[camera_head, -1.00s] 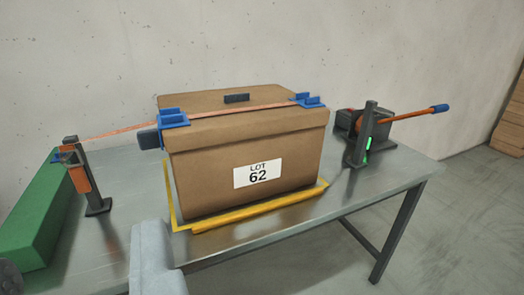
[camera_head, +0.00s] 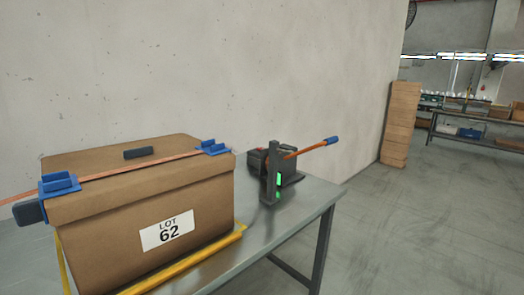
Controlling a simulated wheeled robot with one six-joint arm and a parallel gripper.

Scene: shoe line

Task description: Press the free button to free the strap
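An orange strap (camera_head: 128,171) runs across the top of a closed brown carton (camera_head: 102,226) labelled LOT 62. It passes through blue corner guards (camera_head: 60,185) at the left and right top edges. A dark tensioner unit (camera_head: 262,161) stands on the table right of the carton. Its orange lever (camera_head: 305,150) with a blue tip points right and slightly up. A dark post (camera_head: 272,172) with a lit green strip (camera_head: 279,180) stands in front of it. I cannot make out a button clearly. My gripper is not visible in this view.
The metal table (camera_head: 300,196) has free room at its right end. A yellow rail (camera_head: 190,262) lies along the carton's front. A stack of cartons (camera_head: 401,125) stands by the wall's end, with open floor and loaded benches beyond.

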